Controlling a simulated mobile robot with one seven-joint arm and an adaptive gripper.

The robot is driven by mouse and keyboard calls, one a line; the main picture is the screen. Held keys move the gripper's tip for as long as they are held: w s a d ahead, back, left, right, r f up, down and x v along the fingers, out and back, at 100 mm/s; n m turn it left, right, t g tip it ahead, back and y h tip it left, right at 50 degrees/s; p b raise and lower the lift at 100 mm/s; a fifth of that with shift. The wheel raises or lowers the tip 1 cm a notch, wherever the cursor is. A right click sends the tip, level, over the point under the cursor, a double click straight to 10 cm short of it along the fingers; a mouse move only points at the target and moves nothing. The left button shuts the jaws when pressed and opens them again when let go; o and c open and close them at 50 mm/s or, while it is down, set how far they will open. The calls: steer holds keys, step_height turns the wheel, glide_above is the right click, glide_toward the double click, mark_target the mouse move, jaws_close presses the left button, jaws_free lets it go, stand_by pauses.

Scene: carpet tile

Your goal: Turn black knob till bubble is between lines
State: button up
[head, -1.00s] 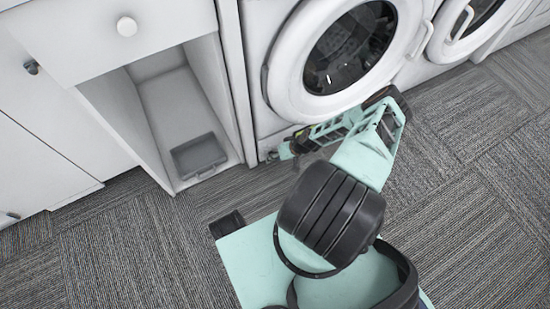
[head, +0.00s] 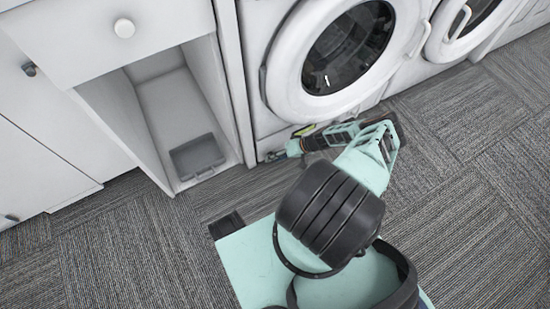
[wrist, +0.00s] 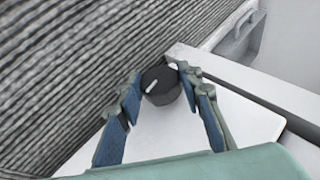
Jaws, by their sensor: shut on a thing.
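The black knob (wrist: 159,90) shows in the wrist view as a dark round cap with a white line on its top, in front of a white panel. My gripper (wrist: 158,76) has a finger on each side of the knob and is shut on it. In the head view my gripper (head: 281,152) is at the lower front of the washing machine (head: 276,118), near the floor. A small yellow-green piece (head: 304,130) shows just above the gripper there. It is too small to tell whether it holds the bubble, and no bubble or lines can be made out.
Left of the washer stands a white cabinet with an open bay (head: 160,110), with a grey tray (head: 197,156) on its floor. A second machine (head: 478,25) stands to the right. Grey striped carpet (head: 470,190) lies clear in front.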

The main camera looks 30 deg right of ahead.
steer(key=o, duration=1.2)
steer(key=shift+c, duration=0.2)
steer(key=shift+d, duration=0.1)
steer(key=v, duration=1.2)
